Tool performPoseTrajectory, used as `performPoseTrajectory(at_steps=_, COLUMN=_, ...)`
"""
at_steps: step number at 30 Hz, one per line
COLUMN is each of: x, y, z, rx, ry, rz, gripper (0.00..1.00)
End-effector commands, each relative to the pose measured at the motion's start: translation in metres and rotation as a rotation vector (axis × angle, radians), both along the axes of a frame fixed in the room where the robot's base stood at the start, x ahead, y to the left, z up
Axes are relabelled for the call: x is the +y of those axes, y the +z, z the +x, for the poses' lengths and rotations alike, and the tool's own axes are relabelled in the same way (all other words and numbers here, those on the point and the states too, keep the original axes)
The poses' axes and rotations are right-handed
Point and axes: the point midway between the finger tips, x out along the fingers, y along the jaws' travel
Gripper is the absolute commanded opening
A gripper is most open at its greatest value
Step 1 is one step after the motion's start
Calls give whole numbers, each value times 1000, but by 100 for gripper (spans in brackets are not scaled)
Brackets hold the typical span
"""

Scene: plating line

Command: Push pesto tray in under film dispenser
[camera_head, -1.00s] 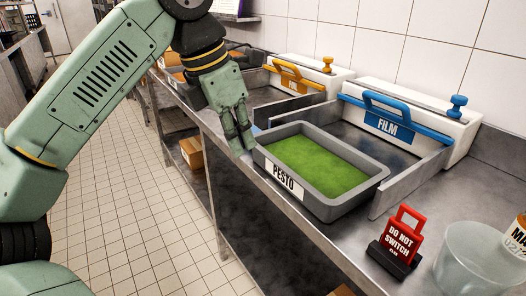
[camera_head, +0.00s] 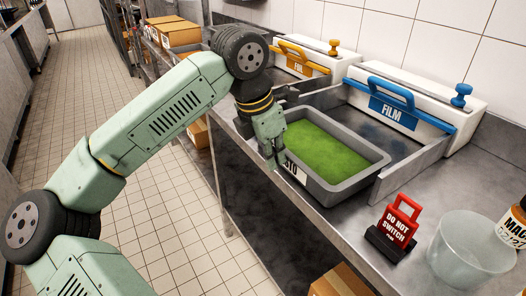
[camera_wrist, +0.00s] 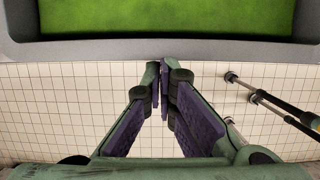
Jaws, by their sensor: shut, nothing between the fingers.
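The grey pesto tray (camera_head: 352,187) holds green pesto (camera_head: 325,150). It sits on the steel counter at the front edge, between low steel dividers, in front of the film dispenser (camera_head: 430,115) with its blue handle and FILM label. The tray's front wall carries a white label, partly hidden by my gripper. My gripper (camera_head: 275,164) is shut and empty, pointing down at the tray's front side. In the wrist view my fingertips (camera_wrist: 163,72) are close to the tray's front wall (camera_wrist: 110,50), with floor behind them. I cannot tell whether they touch it.
A similar dispenser with a yellow handle (camera_head: 300,58) stands to the left. A red DO NOT SWITCH sign (camera_head: 398,225), a clear tub (camera_head: 470,250) and a labelled bottle (camera_head: 515,222) stand on the counter at right. Cardboard boxes are below. The tiled floor at left is clear.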

Motion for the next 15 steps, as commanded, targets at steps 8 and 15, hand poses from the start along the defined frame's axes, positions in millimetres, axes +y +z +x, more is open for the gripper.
performPoseTrajectory(at_steps=8, x=-1, y=0, z=1, rx=0, ry=1, rz=0, gripper=0)
performPoseTrajectory(at_steps=15, x=-17, y=-2, z=12, rx=1, ry=-3, rz=2, gripper=0)
